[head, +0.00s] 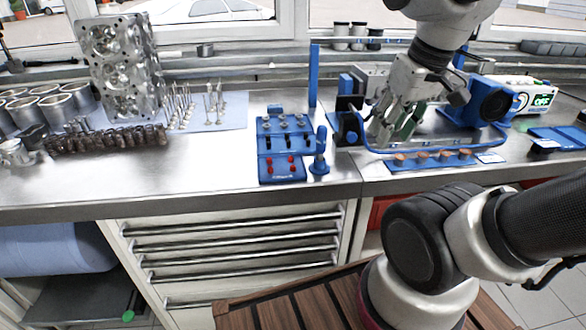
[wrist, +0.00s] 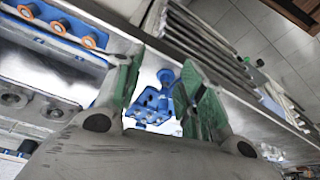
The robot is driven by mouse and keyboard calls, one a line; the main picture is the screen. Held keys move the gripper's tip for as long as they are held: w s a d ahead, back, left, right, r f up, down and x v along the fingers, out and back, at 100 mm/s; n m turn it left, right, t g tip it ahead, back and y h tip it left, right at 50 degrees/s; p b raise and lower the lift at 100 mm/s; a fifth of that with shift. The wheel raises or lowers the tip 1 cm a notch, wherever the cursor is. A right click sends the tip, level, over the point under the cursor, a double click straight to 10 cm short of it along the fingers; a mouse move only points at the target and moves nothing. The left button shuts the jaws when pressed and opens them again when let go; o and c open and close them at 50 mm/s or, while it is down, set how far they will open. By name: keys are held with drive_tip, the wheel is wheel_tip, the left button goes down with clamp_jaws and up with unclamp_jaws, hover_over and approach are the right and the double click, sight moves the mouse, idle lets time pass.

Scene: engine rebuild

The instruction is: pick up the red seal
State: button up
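Small red seals (head: 291,160) sit in the front row of a blue rack (head: 267,143) on the steel bench in the head view. They are too small to make out in detail. My gripper (head: 396,130) is to the right of the rack, above the bench and near a blue fixture. In the wrist view my gripper (wrist: 165,95) shows two green-padded fingers spread apart with nothing between them. Beyond the fingers, part of a blue holder (wrist: 152,108) shows, and I cannot make out a red seal there.
A blue upright post (head: 320,150) stands beside the rack. A cylinder head (head: 122,66) and camshaft (head: 108,140) are at left. Bare bench lies left of the rack.

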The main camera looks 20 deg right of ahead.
drive_tip(key=w+a+f+n+g+h, duration=0.1)
drive_tip(key=w+a+f+n+g, duration=0.1)
drive_tip(key=w+a+f+n, duration=0.35)
drive_tip(key=w+a+f+n+g, duration=0.2)
drive_tip(key=w+a+f+n, duration=0.15)
drive_tip(key=w+a, duration=0.4)
drive_tip(key=n, duration=0.3)
hover_over(293, 170)
drive_tip(key=shift+w+a+f+h, duration=0.1)
drive_tip(key=shift+a+f+h, duration=0.15)
drive_tip(key=shift+f, duration=0.45)
drive_tip(key=f+n, duration=0.1)
drive_tip(key=f, duration=0.1)
drive_tip(key=f+n, duration=0.1)
drive_tip(key=f, duration=0.1)
drive_tip(key=f+n, duration=0.1)
drive_tip(key=f, duration=0.1)
drive_tip(key=shift+w+d+f, duration=0.25)
drive_tip(key=shift+w+f, duration=0.1)
drive_tip(key=shift+f, duration=0.05)
drive_tip(key=shift+c, duration=0.4)
drive_tip(key=c, duration=0.7)
